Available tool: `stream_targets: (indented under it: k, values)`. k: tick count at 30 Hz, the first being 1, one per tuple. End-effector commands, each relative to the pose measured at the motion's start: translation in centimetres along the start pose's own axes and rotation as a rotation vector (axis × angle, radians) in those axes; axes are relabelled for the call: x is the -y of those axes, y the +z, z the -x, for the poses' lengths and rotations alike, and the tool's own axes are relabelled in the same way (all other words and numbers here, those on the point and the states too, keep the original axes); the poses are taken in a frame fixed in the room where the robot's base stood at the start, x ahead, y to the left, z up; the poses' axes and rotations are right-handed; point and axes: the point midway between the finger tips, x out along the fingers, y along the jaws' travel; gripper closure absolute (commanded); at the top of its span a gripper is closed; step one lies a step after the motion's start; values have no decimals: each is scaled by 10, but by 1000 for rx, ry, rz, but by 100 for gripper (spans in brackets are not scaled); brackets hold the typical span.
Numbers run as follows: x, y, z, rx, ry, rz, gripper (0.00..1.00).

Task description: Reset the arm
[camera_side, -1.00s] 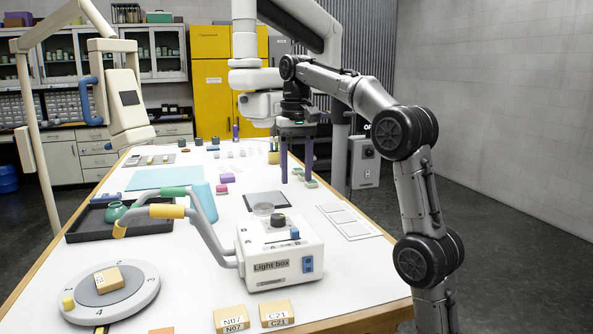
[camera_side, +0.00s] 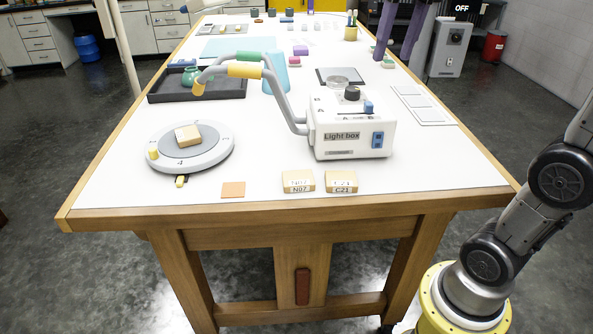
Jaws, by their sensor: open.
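My arm shows in part at the right, with its yellow base on the floor beside the table (camera_side: 120,203). My gripper (camera_side: 394,56) is at the top right of the picture, cut off by the upper edge. Its two purple fingers point down and stand apart, with nothing seen between them. It is over the far right part of the table, near a small green and pink block (camera_side: 388,63). I cannot tell how high the fingertips are above the table.
A light box (camera_side: 345,140) with a bent handled arm stands mid-table. A round turntable (camera_side: 215,155) bears a tan block (camera_side: 188,135). Two labelled blocks, N07 (camera_side: 298,181) and C21 (camera_side: 341,181), lie at the front edge. A black tray (camera_side: 215,93) is at the left.

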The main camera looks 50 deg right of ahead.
Motion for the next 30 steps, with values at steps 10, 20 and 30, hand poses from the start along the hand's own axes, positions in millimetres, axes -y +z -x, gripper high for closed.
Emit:
stream_targets:
  k: [10, 20, 30]
  values:
    - [3, 115, -66, -154, -83, 288, 45]
    - [-7, 162, -157, -251, -116, 462, 45]
    - [-2, 152, -160, -309, -125, 502, 45]
